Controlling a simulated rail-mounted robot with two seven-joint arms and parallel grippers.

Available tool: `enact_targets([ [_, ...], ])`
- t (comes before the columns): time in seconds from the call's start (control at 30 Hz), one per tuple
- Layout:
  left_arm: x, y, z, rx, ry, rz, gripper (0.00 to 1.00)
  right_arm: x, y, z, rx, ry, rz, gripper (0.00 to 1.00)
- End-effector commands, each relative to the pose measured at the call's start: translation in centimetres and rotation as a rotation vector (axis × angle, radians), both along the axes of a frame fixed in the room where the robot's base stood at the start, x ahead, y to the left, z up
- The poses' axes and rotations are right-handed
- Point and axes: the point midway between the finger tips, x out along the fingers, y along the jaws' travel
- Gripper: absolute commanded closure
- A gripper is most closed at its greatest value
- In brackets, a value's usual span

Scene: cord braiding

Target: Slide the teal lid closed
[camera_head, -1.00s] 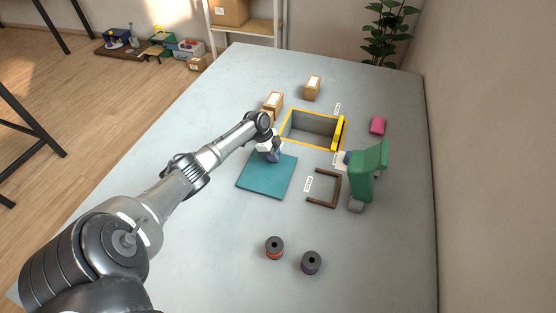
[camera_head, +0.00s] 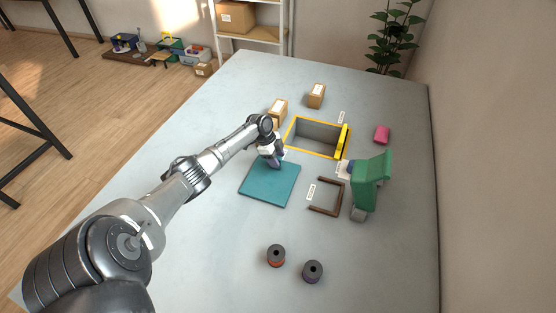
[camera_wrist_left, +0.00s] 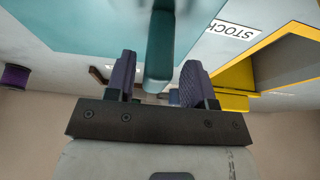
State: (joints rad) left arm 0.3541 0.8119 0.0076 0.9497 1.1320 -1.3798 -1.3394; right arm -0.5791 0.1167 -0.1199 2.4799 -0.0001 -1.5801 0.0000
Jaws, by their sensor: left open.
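The teal lid (camera_head: 268,187) lies flat on the table, beside and in front of the yellow-rimmed opening (camera_head: 300,153), which stands uncovered. My left gripper (camera_head: 277,164) is over the lid's far edge, on the side towards the opening. In the left wrist view the lid (camera_wrist_left: 75,30) fills the upper left, and a teal bar-like handle (camera_wrist_left: 160,50) reaches down between the two parted fingers (camera_wrist_left: 160,85). The fingers stand apart from the bar on both sides. In the head view the arm hides the handle. My right gripper is not in view.
Right of the lid are a brown U-shaped frame (camera_head: 341,198) and a green upright object (camera_head: 371,182). Two spools (camera_head: 276,256) stand in front. The table's left front is clear.

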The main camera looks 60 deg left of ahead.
Motion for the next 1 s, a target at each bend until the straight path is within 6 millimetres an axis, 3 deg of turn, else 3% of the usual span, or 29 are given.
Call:
enact_targets([
  [0.03,-0.3,0.4,1.4,0.004,0.0,0.0,0.51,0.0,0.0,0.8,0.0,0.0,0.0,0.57],
  [0.2,-1.2,1.4,4.6,0.004,0.0,0.0,0.51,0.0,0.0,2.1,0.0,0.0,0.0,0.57],
  [0.5,-2.5,2.8,9.1,0.002,0.0,-0.001,0.51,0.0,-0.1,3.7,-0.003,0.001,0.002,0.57],
  [0.7,-2.9,3.3,10.6,0.0,0.0,0.0,0.51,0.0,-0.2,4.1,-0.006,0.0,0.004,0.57],
  [1.0,-3.1,3.4,11.0,0.001,0.001,0.0,0.51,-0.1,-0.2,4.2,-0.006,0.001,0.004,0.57],
])
